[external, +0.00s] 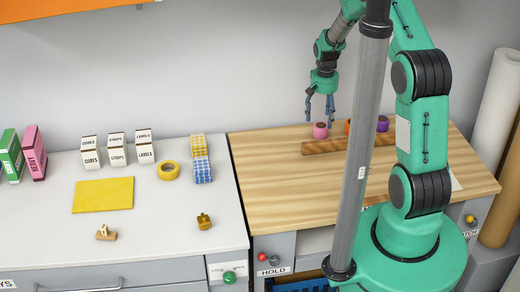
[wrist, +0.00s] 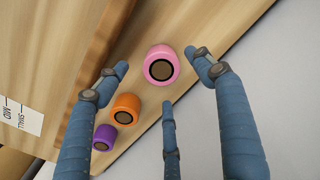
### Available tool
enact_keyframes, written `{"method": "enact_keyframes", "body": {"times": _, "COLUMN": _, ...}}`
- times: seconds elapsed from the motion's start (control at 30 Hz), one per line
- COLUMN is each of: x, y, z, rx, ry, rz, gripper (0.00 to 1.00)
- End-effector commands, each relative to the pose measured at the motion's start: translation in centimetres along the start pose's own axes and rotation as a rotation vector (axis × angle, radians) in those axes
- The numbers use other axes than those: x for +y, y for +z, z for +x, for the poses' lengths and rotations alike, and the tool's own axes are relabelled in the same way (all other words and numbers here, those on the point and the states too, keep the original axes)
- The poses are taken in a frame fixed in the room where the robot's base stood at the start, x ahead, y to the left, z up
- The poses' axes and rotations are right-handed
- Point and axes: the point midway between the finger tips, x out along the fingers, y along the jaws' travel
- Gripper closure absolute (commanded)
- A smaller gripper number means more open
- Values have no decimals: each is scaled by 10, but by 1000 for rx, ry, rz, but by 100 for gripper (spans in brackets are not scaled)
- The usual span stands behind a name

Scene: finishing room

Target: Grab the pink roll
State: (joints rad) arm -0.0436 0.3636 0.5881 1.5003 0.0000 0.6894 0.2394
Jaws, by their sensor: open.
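The pink roll (external: 320,130) stands on the wooden table top, behind a wooden strip at its back left part. In the wrist view the pink roll (wrist: 161,65) shows with its dark round core, between and beyond my spread fingers. My gripper (external: 321,113) is open and points down just above the pink roll, with nothing in it. In the wrist view my gripper (wrist: 163,85) shows blue fingers apart, none visibly touching the roll. An orange roll (wrist: 125,108) and a purple roll (wrist: 105,137) stand in line beside it.
The wooden strip (external: 325,146) runs along the front of the rolls. The wooden table top (external: 270,190) is bare in front of it. My grey column hides part of the orange roll in the external view. A white counter (external: 150,225) with boxes and tape stands left.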

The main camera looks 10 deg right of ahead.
Motion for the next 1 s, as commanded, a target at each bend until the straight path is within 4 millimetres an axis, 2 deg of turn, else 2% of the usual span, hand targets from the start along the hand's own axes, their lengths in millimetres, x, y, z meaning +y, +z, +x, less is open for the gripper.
{"method": "enact_keyframes", "body": {"times": 0.47, "x": 0, "y": 0, "z": 9, "rx": -1, "ry": 0, "rz": 0, "gripper": 32}}
{"method": "enact_keyframes", "body": {"times": 0.83, "x": 0, "y": 0, "z": 52, "rx": -2, "ry": 0, "rz": 0, "gripper": 32}}
{"method": "enact_keyframes", "body": {"times": 1.0, "x": 0, "y": 0, "z": 64, "rx": 0, "ry": 0, "rz": 0, "gripper": 32}}
